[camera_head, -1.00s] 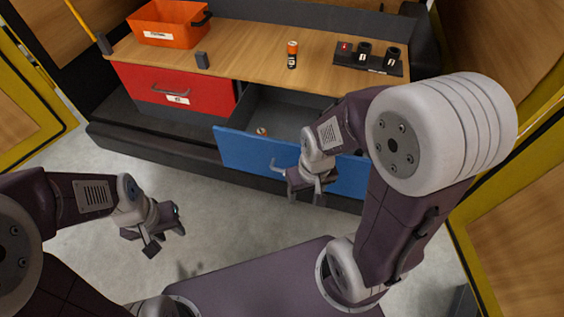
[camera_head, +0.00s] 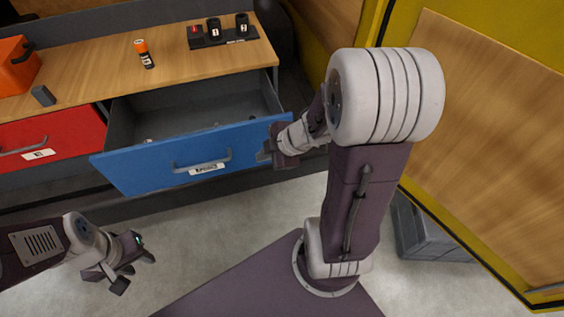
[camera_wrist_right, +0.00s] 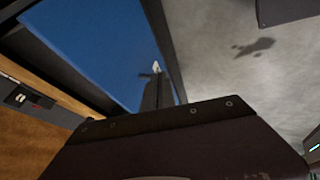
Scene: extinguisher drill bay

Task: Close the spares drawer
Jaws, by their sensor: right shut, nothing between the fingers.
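The blue-fronted drawer (camera_head: 150,165) is pulled out of the bench, its grey inside showing with a few small items in it. Its front carries a grey handle (camera_head: 203,163) and a white label, too small to read surely. My right gripper (camera_head: 266,153) is shut and empty at the right end of the blue front; whether it touches is unclear. In the right wrist view, the shut fingers (camera_wrist_right: 157,90) point along the blue front (camera_wrist_right: 95,40). My left gripper (camera_head: 134,272) is open and empty, low over the floor, left of and in front of the drawer.
The red drawer (camera_head: 60,135) on the left is closed. On the bench top (camera_head: 180,65) stand an orange bin (camera_head: 15,70), a dark block, an orange-black battery (camera_head: 144,54) and a black holder (camera_head: 222,38). A grey crate (camera_head: 425,230) stands at right by a yellow-framed panel.

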